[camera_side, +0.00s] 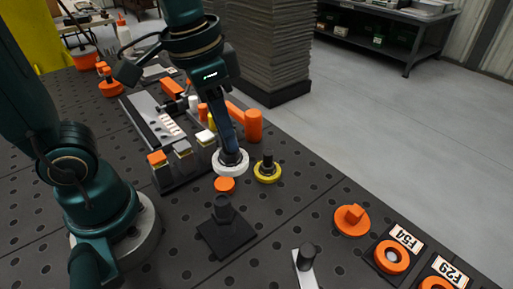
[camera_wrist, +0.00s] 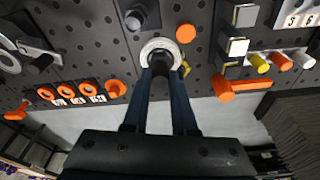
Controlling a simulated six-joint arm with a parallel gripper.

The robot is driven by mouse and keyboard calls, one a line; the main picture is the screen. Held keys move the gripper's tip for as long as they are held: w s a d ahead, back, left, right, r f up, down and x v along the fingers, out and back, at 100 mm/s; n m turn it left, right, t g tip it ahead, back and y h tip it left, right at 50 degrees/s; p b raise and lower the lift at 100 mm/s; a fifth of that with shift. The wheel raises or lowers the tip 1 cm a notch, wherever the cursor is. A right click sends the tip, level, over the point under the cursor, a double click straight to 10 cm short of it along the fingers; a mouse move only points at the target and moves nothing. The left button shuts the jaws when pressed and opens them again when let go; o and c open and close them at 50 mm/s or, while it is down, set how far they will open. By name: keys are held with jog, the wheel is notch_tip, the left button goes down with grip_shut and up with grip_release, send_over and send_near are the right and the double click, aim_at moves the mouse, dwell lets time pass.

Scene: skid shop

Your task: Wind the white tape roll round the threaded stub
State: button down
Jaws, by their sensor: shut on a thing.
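The white tape roll (camera_side: 229,171) is a ring at the tip of my gripper (camera_side: 232,152). My gripper is shut on it, and the fingers point down to it. In the wrist view the white roll (camera_wrist: 158,43) sits at the ends of the fingers (camera_wrist: 162,70). A dark upright stub (camera_side: 223,208) on a square black base, seemingly the threaded stub, stands nearer the side camera, apart from the roll. It also shows in the wrist view (camera_wrist: 134,20). Its threads are too small to make out.
An orange disc (camera_side: 224,185) lies between roll and stub. A yellow roll (camera_side: 267,175) around a dark core is just right of my gripper. A block rack (camera_side: 180,172) stands left. A dark peg on a metal plate (camera_side: 306,256) is in front. An orange knob (camera_side: 351,219) lies right.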

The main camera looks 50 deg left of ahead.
aim_at(226, 156)
jog(key=shift+f, duration=0.4)
jog(key=shift+f, duration=0.4)
jog(key=shift+f, duration=0.45)
jog(key=shift+f, duration=0.6)
jog(key=shift+s+f, duration=0.1)
jog(key=shift+f, duration=0.4)
jog(key=shift+s+d, duration=0.45)
jog(key=shift+d, duration=0.05)
dwell(1.1)
jog(key=shift+w+a, duration=0.15)
jog(key=shift+a, duration=0.05)
dwell(0.5)
jog(key=shift+d, duration=0.1)
jog(key=shift+w+d, duration=0.5)
jog(key=shift+d, duration=0.3)
